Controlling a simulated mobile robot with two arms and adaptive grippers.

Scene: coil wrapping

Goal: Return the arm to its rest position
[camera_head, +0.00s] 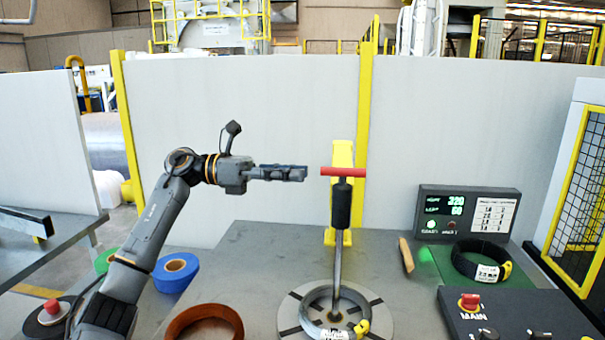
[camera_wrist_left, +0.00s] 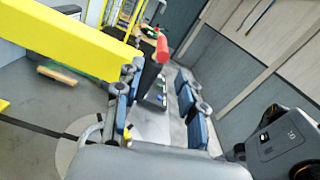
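My left arm comes in from the left in the head view. Its gripper (camera_head: 298,173) is level, pointing right, just left of the red T-handle (camera_head: 343,172), with a small gap visible between them. In the left wrist view its two fingers (camera_wrist_left: 160,95) stand apart with nothing held between them. The red handle (camera_wrist_left: 161,48) shows beyond the gap. The handle tops a black-gripped upright rod (camera_head: 341,205) above a round turntable (camera_head: 370,303). A dark coil (camera_head: 312,318) with a yellow clip lies on the turntable around the rod's foot. My right gripper is not in view.
A yellow post (camera_head: 343,155) stands behind the rod. A blue tape roll (camera_head: 177,273) and a brown ring (camera_head: 205,322) lie near my left arm. Right of the turntable are a wooden-handled tool (camera_head: 406,255), a display box (camera_head: 467,213), another coil (camera_head: 465,265) and a switch panel (camera_head: 500,315).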

